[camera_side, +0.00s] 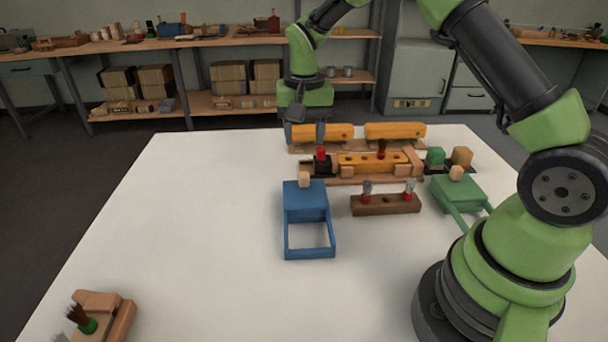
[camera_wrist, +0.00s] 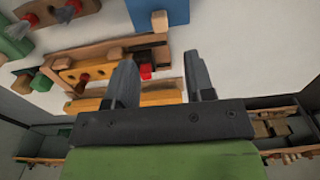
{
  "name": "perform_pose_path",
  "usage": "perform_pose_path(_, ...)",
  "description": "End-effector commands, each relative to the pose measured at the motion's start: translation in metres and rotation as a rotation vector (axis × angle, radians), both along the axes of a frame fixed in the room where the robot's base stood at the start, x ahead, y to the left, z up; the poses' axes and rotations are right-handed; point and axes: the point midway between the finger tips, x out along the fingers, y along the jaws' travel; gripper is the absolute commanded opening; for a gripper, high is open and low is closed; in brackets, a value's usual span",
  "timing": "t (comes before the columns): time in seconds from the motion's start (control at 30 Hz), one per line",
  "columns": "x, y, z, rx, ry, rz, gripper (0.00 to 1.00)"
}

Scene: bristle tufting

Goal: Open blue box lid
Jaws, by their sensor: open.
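The blue box (camera_side: 306,213) stands on the white table left of centre. Its flat blue lid (camera_side: 304,192) covers the rear part, with a pale wooden knob (camera_side: 304,179) near the back edge. An empty blue frame (camera_side: 309,254) extends toward the front. In the wrist view the blue box (camera_wrist: 158,7) is cut off at the top edge, with its knob (camera_wrist: 159,21) in sight. My gripper (camera_side: 305,135) points down behind the box, apart from the knob. Its two fingers are spread and empty, as also seen in the wrist view (camera_wrist: 163,72).
Orange blocks (camera_side: 325,132) lie close behind and beside my gripper. A wooden fixture (camera_side: 370,160) with a red piece (camera_side: 321,153) stands behind the box. A brown tufting block (camera_side: 385,204) and a green box (camera_side: 457,190) are to the right.

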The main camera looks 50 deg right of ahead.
Motion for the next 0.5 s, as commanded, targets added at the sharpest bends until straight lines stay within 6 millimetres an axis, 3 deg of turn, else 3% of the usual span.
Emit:
perform_pose_path(0.17, 0.0, -0.001, -0.019, -0.001, 0.009, -0.004, 0.49)
perform_pose_path(0.5, 0.0, 0.0, -0.08, 0.001, 0.009, -0.003, 0.49)
